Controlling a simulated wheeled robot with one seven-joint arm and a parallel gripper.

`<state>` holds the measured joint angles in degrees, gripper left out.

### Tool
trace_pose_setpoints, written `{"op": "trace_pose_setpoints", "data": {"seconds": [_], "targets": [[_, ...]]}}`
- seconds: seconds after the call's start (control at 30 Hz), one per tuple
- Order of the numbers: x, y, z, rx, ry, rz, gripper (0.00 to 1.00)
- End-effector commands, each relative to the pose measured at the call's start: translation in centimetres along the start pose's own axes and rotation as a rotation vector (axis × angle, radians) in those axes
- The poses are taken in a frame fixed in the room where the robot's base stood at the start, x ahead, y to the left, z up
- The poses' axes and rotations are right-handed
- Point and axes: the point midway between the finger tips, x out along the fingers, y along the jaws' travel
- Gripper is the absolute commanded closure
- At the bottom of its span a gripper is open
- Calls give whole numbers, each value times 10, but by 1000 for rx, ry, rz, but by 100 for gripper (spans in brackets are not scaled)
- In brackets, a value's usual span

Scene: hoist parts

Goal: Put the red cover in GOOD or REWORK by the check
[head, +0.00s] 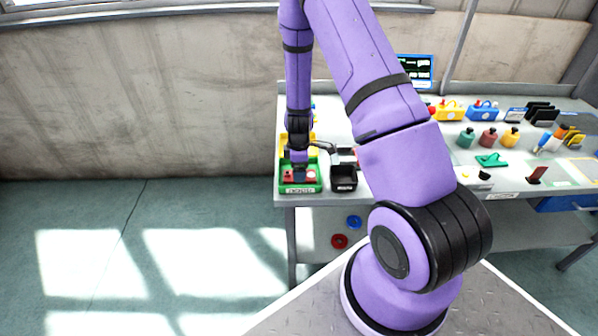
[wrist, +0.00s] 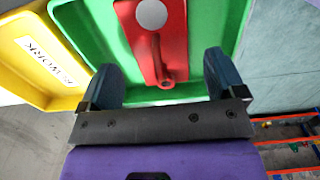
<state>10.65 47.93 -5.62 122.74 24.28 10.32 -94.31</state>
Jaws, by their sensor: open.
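The red cover (wrist: 160,45), with a pale round disc on it and a small hole at one end, lies in the green tray (wrist: 88,28). In the head view, red parts of the cover (head: 311,180) show on both sides of my gripper (head: 299,174) inside the green tray (head: 300,189). My gripper (wrist: 160,64) is open, with a finger on each side of the cover and a gap to it. The yellow tray (wrist: 25,65), labelled REWORK, is beside the green one. The green tray's front label is too small to read surely.
A black bin (head: 344,184) stands right of the green tray. A lit screen (head: 415,70) stands at the back of the bench; its text is not clearly legible. Several coloured parts fill the bench's right side. A red ring (head: 339,241) and a blue ring (head: 354,222) lie below.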

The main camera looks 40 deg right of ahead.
Motion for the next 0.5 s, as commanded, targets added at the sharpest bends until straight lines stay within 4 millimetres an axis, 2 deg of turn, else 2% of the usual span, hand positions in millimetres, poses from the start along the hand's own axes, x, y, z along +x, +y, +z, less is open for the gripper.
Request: {"op": "trace_pose_setpoints", "data": {"seconds": [0.3, 0.5], "targets": [[-60, 0, 0, -1, 1, 4, 11], [-87, 0, 0, -1, 1, 1, 11]]}}
